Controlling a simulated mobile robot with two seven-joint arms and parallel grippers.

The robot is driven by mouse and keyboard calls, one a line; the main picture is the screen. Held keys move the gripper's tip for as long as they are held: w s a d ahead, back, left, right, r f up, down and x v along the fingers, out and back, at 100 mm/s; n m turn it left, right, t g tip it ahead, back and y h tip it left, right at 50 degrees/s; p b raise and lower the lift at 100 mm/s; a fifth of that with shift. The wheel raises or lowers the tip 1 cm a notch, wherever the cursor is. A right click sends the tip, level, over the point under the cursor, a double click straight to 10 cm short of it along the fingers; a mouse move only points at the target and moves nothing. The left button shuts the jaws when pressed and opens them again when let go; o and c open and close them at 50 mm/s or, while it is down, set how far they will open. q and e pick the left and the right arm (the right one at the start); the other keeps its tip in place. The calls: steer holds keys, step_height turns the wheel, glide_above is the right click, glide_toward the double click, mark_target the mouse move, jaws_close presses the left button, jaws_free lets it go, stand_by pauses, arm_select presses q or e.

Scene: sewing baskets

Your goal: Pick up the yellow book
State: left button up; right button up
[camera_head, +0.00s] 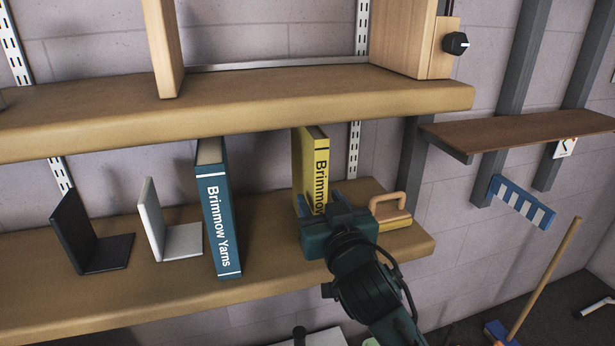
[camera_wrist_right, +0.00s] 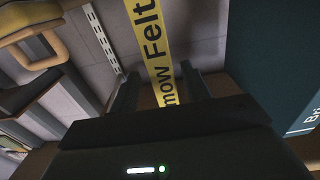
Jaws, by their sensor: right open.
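The yellow book (camera_head: 313,165) stands upright on the lower wooden shelf, its spine facing me with black lettering. My right gripper (camera_head: 340,205) is in front of the lower part of its spine and hides that part. In the right wrist view the yellow spine (camera_wrist_right: 152,45) reads "mow Felt" and runs down between the two open fingers of my right gripper (camera_wrist_right: 168,92). I cannot tell whether the fingers touch the book. My left gripper is not in view.
A blue "Brimmow Yarns" book (camera_head: 219,210) stands left of the yellow book. White (camera_head: 152,225) and black (camera_head: 90,240) bookends are further left. A tan handled object (camera_head: 390,210) sits close to the right of my gripper. The upper shelf (camera_head: 230,95) overhangs.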

mark_target(307, 179)
steer(key=x, duration=0.4)
steer(key=shift+w+a+r+p, duration=0.25)
steer(key=shift+a+r+p, duration=0.05)
steer(key=shift+p, duration=0.05)
jaws_close()
steer(key=shift+r, duration=0.15)
